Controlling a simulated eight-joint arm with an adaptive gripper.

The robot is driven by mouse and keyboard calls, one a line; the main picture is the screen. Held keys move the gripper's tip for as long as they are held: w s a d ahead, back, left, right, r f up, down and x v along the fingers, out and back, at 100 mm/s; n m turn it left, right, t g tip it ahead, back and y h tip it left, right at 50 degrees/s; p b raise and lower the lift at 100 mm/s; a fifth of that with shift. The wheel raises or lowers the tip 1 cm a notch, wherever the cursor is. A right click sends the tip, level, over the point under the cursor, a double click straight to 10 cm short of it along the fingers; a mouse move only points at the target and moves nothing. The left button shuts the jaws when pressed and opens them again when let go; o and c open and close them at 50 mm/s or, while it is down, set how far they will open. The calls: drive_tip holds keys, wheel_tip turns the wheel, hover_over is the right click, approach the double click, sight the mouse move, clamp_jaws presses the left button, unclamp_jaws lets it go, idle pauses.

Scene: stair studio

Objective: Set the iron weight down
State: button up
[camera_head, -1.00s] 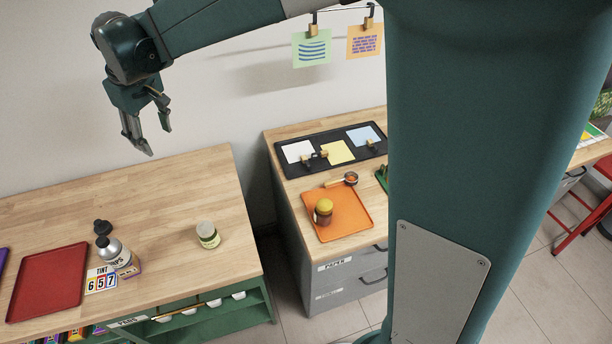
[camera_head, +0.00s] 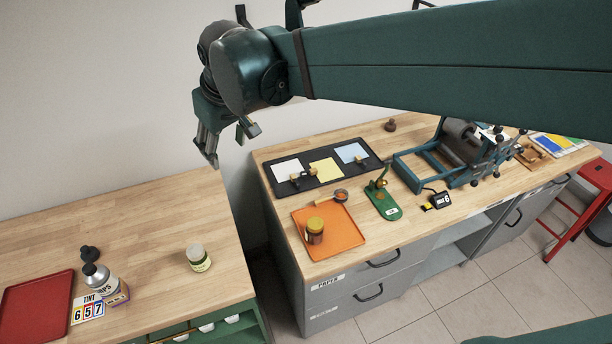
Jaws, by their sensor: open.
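My gripper (camera_head: 232,147) hangs at the upper left in the head view, high above the gap between the two counters. Its fingers are apart and nothing shows between them. I cannot tell for sure which thing is the iron weight. A small dark brown knobbed piece (camera_head: 391,125) stands at the back of the grey counter, left of the press. My gripper is well apart from both.
On the grey counter are a black tray (camera_head: 316,187) with coloured cards, an orange tray (camera_head: 345,238) bearing a jar (camera_head: 315,231), a green stand (camera_head: 383,200) and a blue-framed press (camera_head: 424,169). The left counter holds a red tray (camera_head: 36,305) and a pale jar (camera_head: 198,258).

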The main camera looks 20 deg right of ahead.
drive_tip(key=s+d+f+m+t, duration=0.1)
drive_tip(key=s+d+f+m, duration=0.1)
drive_tip(key=s+d, duration=0.6)
drive_tip(key=s+d+f+m+t+h, duration=0.1)
drive_tip(key=s+d+f, duration=0.3)
drive_tip(key=s+d, duration=0.4)
drive_tip(key=shift+s+d+f+m+t, duration=0.15)
drive_tip(key=shift+s+d+m+t, duration=0.25)
drive_tip(key=shift+s+m, duration=0.65)
drive_tip(key=shift+s, duration=0.15)
drive_tip(key=shift+f+b, duration=1.1)
